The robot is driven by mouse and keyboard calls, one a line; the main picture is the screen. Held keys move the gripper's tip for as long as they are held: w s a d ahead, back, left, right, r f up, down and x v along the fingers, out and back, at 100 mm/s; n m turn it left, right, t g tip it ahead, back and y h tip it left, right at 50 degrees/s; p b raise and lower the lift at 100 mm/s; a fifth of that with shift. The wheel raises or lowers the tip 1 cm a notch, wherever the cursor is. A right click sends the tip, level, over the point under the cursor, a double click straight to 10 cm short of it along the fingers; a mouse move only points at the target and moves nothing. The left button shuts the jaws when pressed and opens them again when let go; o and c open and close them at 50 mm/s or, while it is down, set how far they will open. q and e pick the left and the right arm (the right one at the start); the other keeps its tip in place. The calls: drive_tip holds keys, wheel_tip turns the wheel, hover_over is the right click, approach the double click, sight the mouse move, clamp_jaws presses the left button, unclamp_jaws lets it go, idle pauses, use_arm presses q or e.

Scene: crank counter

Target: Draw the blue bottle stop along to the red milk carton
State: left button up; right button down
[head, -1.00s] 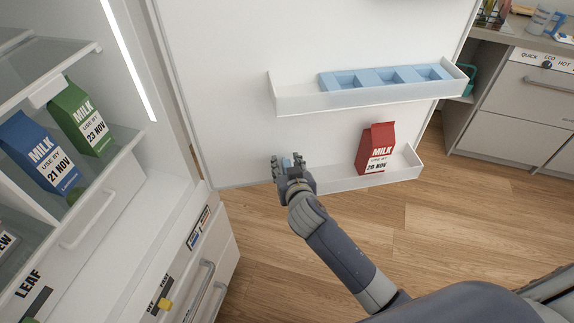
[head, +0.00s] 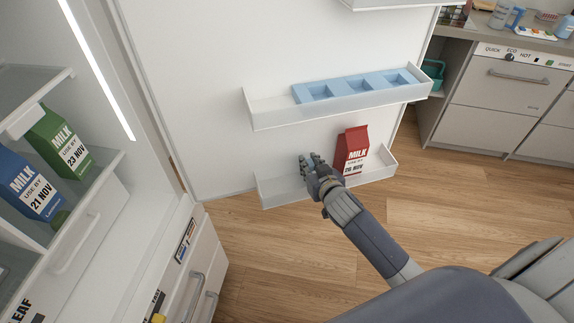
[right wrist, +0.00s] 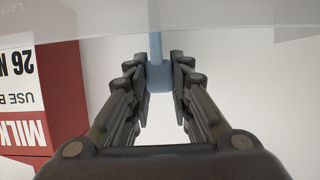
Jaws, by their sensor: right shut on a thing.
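The red milk carton (head: 353,148) stands upright in the lower fridge-door bin (head: 374,174). My right gripper (head: 311,161) is at that bin, just left of the carton and apart from it. In the right wrist view its fingers (right wrist: 159,78) are shut on the blue bottle stop (right wrist: 158,74), whose thin stem runs up the picture. The carton (right wrist: 38,95) fills the left of that view, beside the fingers. In the head view the stop is mostly hidden by the fingers. My left gripper is out of view.
An upper door bin (head: 340,110) holds a blue tray (head: 363,86) above my gripper. Blue (head: 29,187) and green (head: 60,143) milk cartons stand on the fridge shelf at left. The wooden floor is clear.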

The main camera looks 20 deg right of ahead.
drive_tip(key=shift+s+d+p, duration=0.15)
drive_tip(key=shift+d+p, duration=0.05)
drive_tip(key=shift+d, duration=1)
drive_tip(key=shift+s+d+p, duration=0.1)
drive_tip(key=shift+d+p, duration=0.1)
drive_tip(key=shift+d, duration=0.95)
drive_tip(key=c, duration=1.4)
unclamp_jaws()
drive_tip(key=shift+c, duration=0.2)
drive_tip(key=v, duration=1.2)
